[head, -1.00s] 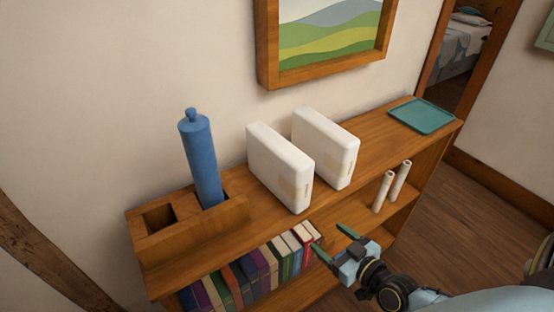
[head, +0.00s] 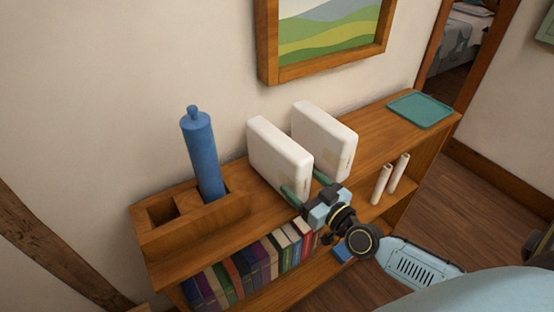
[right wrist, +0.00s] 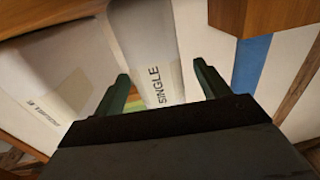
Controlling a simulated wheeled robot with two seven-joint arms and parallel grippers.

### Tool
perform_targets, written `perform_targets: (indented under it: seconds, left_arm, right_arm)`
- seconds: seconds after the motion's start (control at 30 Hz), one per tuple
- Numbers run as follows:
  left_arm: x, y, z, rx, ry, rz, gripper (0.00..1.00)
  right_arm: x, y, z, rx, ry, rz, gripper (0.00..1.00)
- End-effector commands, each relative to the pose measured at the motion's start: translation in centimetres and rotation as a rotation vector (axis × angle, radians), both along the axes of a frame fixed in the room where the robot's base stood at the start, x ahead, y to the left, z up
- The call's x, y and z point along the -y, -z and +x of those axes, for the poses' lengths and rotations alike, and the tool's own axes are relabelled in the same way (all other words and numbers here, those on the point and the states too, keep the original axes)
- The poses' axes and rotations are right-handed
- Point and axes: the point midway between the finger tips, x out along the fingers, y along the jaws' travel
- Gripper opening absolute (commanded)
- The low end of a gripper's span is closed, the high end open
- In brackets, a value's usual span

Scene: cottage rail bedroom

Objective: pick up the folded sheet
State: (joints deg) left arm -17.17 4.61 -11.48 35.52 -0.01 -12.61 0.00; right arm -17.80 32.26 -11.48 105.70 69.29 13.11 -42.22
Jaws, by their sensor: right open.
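Two white folded sheets stand upright side by side on the shelf top. The left sheet (head: 275,152) shows in the right wrist view (right wrist: 145,40) with the word SINGLE on its end. The right sheet (head: 325,138) is at the left of the wrist view (right wrist: 55,75), its label too blurred to read. My right gripper (head: 302,181) is open at the near end of the left sheet, with one green finger on either side of it. In the wrist view the fingers (right wrist: 160,72) show gaps beside the sheet. My left gripper is not in view.
A blue cylinder (head: 202,155) stands in a wooden box (head: 190,232) on the left of the bookcase (head: 375,150). A teal tray (head: 421,110) lies at its right end. Books (head: 245,268) and two pale rolls (head: 381,184) are on the shelf below. A framed picture (head: 265,60) hangs above.

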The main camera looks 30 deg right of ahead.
Motion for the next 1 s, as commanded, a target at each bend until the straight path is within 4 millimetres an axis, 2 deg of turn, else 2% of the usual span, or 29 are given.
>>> perform_targets:
  seconds: [0.4,0.7,1.0]
  left_arm:
    - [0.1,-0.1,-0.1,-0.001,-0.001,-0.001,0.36]
    - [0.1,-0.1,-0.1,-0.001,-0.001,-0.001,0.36]
    - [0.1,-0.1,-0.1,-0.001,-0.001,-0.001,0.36]
  right_arm:
    - [-0.6,-0.1,4.8,0.001,0.0,0.001,0.75]
    - [-0.7,0.0,5.0,0.0,-0.001,0.0,0.73]
    - [-0.7,0.0,5.0,0.0,0.0,0.0,0.34]
